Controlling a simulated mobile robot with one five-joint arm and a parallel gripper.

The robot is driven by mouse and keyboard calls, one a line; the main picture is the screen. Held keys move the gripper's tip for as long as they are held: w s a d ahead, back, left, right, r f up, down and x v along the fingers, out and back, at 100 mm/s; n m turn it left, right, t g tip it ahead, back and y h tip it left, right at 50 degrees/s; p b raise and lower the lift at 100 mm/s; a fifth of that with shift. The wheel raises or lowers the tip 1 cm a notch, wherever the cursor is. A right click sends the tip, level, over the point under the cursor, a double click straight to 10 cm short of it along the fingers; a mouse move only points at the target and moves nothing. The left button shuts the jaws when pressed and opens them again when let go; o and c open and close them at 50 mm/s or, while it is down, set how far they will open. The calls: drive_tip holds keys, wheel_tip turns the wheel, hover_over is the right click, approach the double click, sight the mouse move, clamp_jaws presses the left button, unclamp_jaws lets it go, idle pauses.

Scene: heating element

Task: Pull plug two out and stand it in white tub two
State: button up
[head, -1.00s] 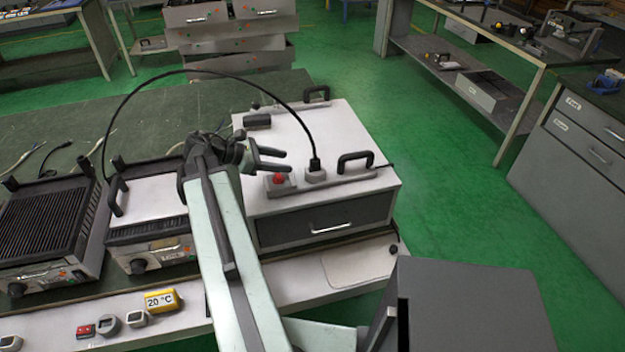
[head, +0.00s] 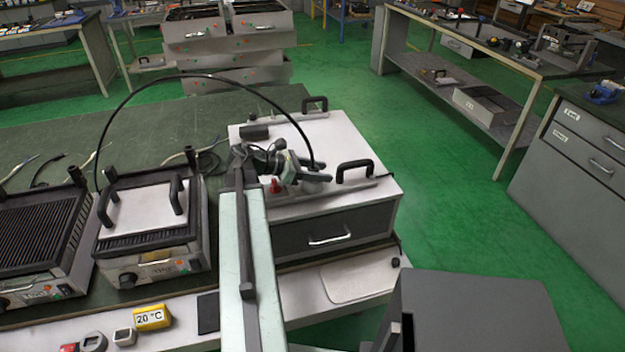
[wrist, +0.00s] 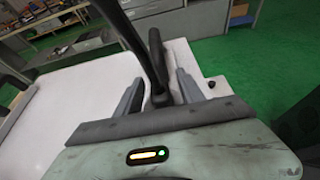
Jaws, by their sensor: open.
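A black plug (wrist: 160,97) with a thick black cable stands upright on the white box (head: 350,148); the cable (head: 205,76) arches left to the middle grill. My gripper (head: 312,174) is open at the plug. In the wrist view the plug is between the two fingers of my gripper (wrist: 159,80), with a gap visible on the right side. The socket is mostly hidden by my gripper in the head view.
A red knob (head: 276,186) is just left of my gripper. Black handles (head: 355,171) stand on the box. The middle grill (head: 150,215) has a white lid. A yellow 20 °C display (head: 153,318) is on the ledge.

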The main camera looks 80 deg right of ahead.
drive_tip(key=shift+s+d+f, duration=0.1)
drive_tip(key=shift+s, duration=0.15)
clamp_jaws()
wheel_tip(320, 180, up, 10)
drive_tip(key=p, duration=1)
drive_tip(key=shift+s, duration=0.15)
